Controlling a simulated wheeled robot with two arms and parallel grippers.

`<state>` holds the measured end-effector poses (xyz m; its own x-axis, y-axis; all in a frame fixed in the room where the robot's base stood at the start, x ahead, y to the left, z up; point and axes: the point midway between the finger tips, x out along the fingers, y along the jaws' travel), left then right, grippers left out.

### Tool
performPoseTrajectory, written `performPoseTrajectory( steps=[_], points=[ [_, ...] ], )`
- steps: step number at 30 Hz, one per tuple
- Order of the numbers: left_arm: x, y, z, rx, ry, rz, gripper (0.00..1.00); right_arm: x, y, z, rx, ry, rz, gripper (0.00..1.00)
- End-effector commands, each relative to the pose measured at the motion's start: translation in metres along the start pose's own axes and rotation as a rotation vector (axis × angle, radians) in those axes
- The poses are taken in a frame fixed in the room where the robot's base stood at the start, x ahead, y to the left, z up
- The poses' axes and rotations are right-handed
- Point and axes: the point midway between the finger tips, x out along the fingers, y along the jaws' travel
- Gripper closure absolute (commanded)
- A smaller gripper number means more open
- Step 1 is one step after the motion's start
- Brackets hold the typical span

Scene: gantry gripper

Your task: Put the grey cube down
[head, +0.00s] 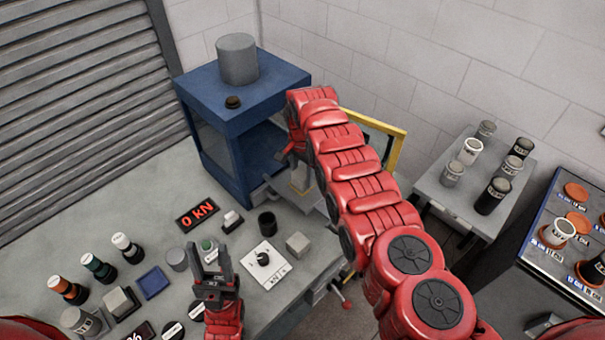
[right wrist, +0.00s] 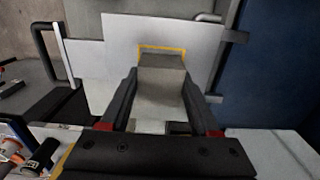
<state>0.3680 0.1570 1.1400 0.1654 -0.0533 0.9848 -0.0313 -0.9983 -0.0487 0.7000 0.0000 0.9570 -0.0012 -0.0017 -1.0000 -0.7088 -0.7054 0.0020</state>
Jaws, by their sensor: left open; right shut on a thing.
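My right gripper (right wrist: 165,100) is shut on a grey cube (right wrist: 162,86), which sits between its two dark fingers in the right wrist view. In the head view my right arm reaches to the front of the blue press (head: 222,105), and the arm hides most of that gripper. A pale block-like shape (head: 300,180) shows beneath it by the press opening. Whether the cube touches anything below is unclear. My left gripper (head: 210,262) is open and empty above the bench front, fingers pointing away. Another grey cube (head: 298,243) rests on the bench right of the dial panel (head: 264,265).
The bench also holds a red 0 kN display (head: 198,215), a black cup (head: 267,223), a blue tray (head: 153,282) and several labelled jars at left. A yellow-framed panel (head: 385,135) stands behind my right arm. A side table (head: 450,200) carries several containers.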

Motion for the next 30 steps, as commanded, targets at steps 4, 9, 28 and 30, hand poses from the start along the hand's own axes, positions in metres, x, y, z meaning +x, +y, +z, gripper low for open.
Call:
performPoseTrajectory(
  steps=[4, 9, 28, 30],
  points=[
    [-0.001, 0.000, 0.000, 0.000, 0.000, 0.000, 0.50, 0.001, 0.000, 0.000, 0.000, 0.000, 0.000, 0.18],
    [-0.001, 0.000, 0.000, 0.000, 0.000, 0.000, 0.50, 0.001, 0.000, 0.000, 0.000, 0.000, 0.000, 0.08],
    [0.000, 0.000, 0.000, 0.000, 0.000, 0.000, 0.50, -0.063, -0.001, -0.001, 0.000, 0.004, -0.007, 0.08],
    [-0.006, 0.000, 0.001, 0.000, 0.000, 0.000, 0.50, -0.080, -0.001, -0.001, 0.000, 0.003, -0.004, 0.08]
  ],
)
